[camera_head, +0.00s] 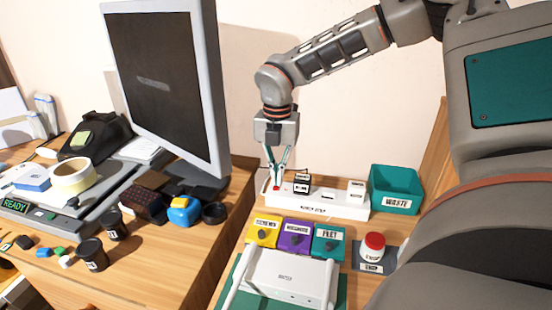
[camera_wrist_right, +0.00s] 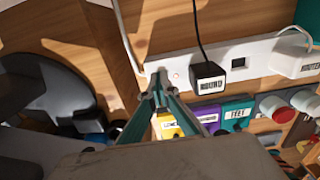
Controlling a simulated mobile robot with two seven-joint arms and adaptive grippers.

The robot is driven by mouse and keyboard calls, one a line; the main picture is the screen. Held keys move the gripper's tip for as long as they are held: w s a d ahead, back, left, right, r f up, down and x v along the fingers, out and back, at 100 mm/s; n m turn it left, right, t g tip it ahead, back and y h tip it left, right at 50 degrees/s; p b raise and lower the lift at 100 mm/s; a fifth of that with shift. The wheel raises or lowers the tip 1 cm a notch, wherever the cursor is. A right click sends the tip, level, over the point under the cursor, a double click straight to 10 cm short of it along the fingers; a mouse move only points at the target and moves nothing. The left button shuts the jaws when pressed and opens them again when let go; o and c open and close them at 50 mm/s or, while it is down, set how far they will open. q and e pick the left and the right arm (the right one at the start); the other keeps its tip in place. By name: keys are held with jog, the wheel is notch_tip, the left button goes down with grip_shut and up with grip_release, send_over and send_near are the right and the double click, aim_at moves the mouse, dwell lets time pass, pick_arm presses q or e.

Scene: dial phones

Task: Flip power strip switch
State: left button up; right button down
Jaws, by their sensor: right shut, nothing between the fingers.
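The white power strip (camera_head: 335,208) lies on the right-hand desk section, and it also crosses the wrist view (camera_wrist_right: 262,50). A small red switch (camera_head: 276,187) is at its left end in the head view. My right gripper (camera_head: 275,180) is shut and empty, pointing down with its fingertips right at the switch; I cannot tell whether they touch it. In the wrist view the fingertips (camera_wrist_right: 156,95) are together over the strip's left end and hide the switch. A black plug (camera_head: 301,184) and a white plug (camera_head: 356,188) sit in the strip. My left gripper is not in view.
Yellow (camera_head: 263,231), purple (camera_head: 295,237) and teal (camera_head: 329,242) labelled boxes stand in front of the strip. A white router (camera_head: 290,278) is nearer. A monitor (camera_head: 165,85) stands left.

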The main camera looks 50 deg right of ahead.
jog(key=shift+s+f, duration=0.1)
jog(key=shift+f, duration=0.35)
jog(key=shift+r+p, duration=0.3)
jog(key=shift+r, duration=3.25)
